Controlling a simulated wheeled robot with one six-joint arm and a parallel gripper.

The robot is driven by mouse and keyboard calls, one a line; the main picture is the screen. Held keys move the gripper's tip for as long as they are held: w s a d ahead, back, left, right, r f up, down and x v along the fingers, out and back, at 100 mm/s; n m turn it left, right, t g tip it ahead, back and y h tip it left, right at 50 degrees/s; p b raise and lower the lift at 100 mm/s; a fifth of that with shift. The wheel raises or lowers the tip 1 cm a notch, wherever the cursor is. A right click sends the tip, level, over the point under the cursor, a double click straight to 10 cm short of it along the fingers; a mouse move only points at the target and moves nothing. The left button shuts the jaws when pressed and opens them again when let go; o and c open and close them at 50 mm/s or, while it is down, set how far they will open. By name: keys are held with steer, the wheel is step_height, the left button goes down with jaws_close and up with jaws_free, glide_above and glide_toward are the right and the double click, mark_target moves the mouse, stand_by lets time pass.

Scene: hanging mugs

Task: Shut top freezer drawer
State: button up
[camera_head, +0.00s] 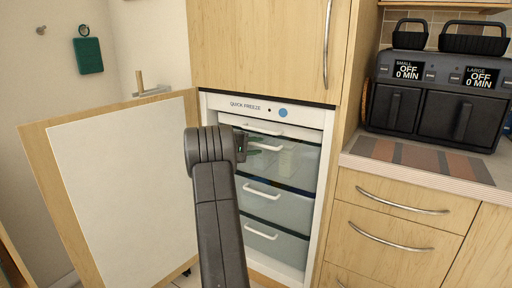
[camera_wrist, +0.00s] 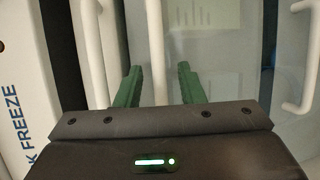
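The freezer (camera_head: 212,105) stands open under the QUICK FREEZE panel, with several translucent drawers with white handles. The uppermost handle (camera_head: 262,129) sits just below the panel. The handle below it (camera_head: 268,147) is on a larger drawer front (camera_head: 300,165) with pale contents showing through. My gripper (camera_head: 253,146) is at this second handle. In the wrist view, the green fingers of my gripper (camera_wrist: 159,72) are apart, one on each side of a white handle (camera_wrist: 155,35), with gaps showing on both sides. The uppermost handle (camera_wrist: 92,50) is left of the fingers there. My arm hides part of the drawers' left side.
The freezer door (camera_head: 125,185) is swung wide open to the left. Lower drawers (camera_head: 275,205) look pushed in. At right, a counter (camera_head: 480,190) holds a black double air fryer (camera_head: 435,100), above wooden drawers (camera_head: 400,225). A wooden cupboard (camera_head: 260,50) is above the freezer.

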steer(key=p+v, duration=0.1)
steer(key=v, duration=1.2)
steer(key=shift+s+a, duration=0.25)
steer(key=shift+a, duration=0.05)
steer(key=shift+r, duration=0.1)
steer(key=x, duration=0.6)
steer(key=b+x, duration=0.1)
steer(key=x, duration=0.5)
steer(key=shift+s+d, duration=0.15)
steer(key=shift+d, duration=0.1)
steer(key=shift+f, duration=0.25)
